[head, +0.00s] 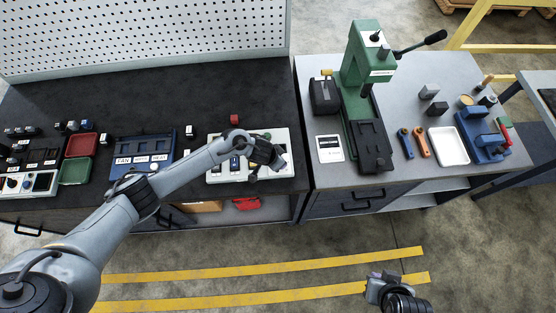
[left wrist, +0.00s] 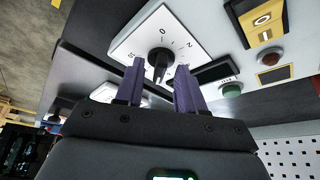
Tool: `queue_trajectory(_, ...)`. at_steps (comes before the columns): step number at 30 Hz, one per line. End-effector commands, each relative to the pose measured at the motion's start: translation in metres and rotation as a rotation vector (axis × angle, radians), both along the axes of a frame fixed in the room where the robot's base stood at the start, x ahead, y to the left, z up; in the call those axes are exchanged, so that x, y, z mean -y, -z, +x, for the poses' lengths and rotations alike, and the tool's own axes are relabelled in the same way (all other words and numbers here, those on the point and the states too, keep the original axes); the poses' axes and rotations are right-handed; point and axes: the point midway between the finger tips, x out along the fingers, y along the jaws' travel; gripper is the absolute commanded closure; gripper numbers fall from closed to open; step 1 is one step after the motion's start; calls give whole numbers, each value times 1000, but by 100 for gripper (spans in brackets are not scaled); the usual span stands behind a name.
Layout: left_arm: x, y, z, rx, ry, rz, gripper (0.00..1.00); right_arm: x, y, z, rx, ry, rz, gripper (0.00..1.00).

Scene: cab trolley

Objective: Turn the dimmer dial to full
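The dimmer dial (left wrist: 159,62) is a black pointer knob on a white scale plate (left wrist: 184,22) with numbers, in the left wrist view. The knob's pointer end faces toward my gripper. My left gripper (left wrist: 160,70) is open, with one purple finger on each side of the knob. Dark gaps show between knob and fingers, so I see no grip on it. In the head view my left gripper (head: 268,163) is over the white control panel (head: 286,168) and hides the dial. My right gripper (head: 384,287) is at the bottom right, away from the benches; its fingers are not clear.
A green button (left wrist: 232,90), a red button (left wrist: 270,58) and a yellow-backed rocker switch (left wrist: 264,20) sit beside the dial. A blue tray (head: 143,150) and red and green bins are left of the panel. A green press (head: 362,75) stands on the right bench.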

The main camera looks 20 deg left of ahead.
Motion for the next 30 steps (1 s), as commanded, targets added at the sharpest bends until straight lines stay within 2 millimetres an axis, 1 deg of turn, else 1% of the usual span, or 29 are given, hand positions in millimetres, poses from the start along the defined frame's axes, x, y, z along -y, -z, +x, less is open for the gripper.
queue_trajectory(2,0,0,0,0,0,0,62,0,0,0,0,0,0,100)
queue_trajectory(5,0,0,0,0,0,0,76,0,0,0,0,0,0,100)
queue_trajectory(9,0,0,0,-1,0,0,97,0,0,0,-1,-1,-1,100)
queue_trajectory(10,0,0,0,-1,0,0,100,0,0,0,-1,-2,-2,100)
queue_trajectory(17,0,0,0,-1,3,1,100,2,0,0,-1,-7,-9,100)
queue_trajectory(23,-1,0,0,-2,43,0,100,2,-1,0,-1,-7,-10,100)
queue_trajectory(30,-1,0,0,-3,179,1,100,2,-3,0,-1,-6,-8,100)
